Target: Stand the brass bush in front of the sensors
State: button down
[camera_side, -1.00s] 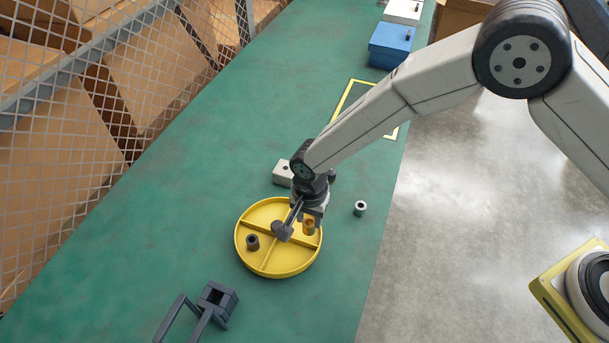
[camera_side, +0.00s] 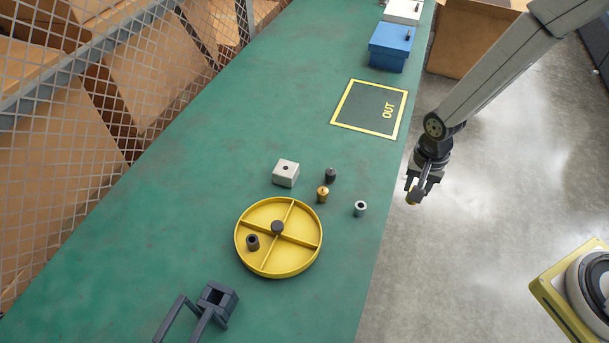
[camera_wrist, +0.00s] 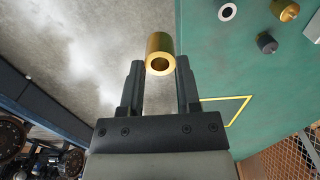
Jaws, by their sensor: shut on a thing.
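The brass bush (camera_wrist: 160,54), a short gold tube with a round bore, is between the two fingertips of my gripper (camera_wrist: 158,72) in the wrist view. The gripper is shut on it. In the side view my gripper (camera_side: 417,190) hangs over the grey floor, right of the green bench's edge, and the bush (camera_side: 411,198) shows only as a small gold patch at its tips. I cannot pick out any sensors for certain in either view.
A yellow divided tray (camera_side: 263,274) holds a dark bush (camera_side: 253,242). Beside it stand a brass part (camera_side: 322,194), a dark part (camera_side: 330,174), a grey ring (camera_side: 360,208) and a pale block (camera_side: 286,173). The OUT square (camera_side: 365,112) is empty. A dark forked fixture (camera_side: 216,300) stands in front.

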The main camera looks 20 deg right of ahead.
jog(key=shift+w+a+f, duration=0.25)
jog(key=shift+w+f, duration=1.3)
jog(key=shift+w, duration=0.7)
jog(key=shift+w+a+f, duration=0.3)
jog(key=shift+w+f, duration=1.25)
jog(key=shift+w, duration=0.65)
jog(key=shift+w+a+f, duration=0.25)
jog(key=shift+w+f, duration=1.3)
jog(key=shift+w, duration=0.7)
jog(key=shift+w+f, duration=0.15)
jog(key=shift+f, duration=0.1)
jog(key=shift+w+f, duration=0.1)
jog(key=shift+f, duration=1.5)
jog(key=shift+f, duration=0.15)
jog(key=shift+c, duration=1.5)
grip_release()
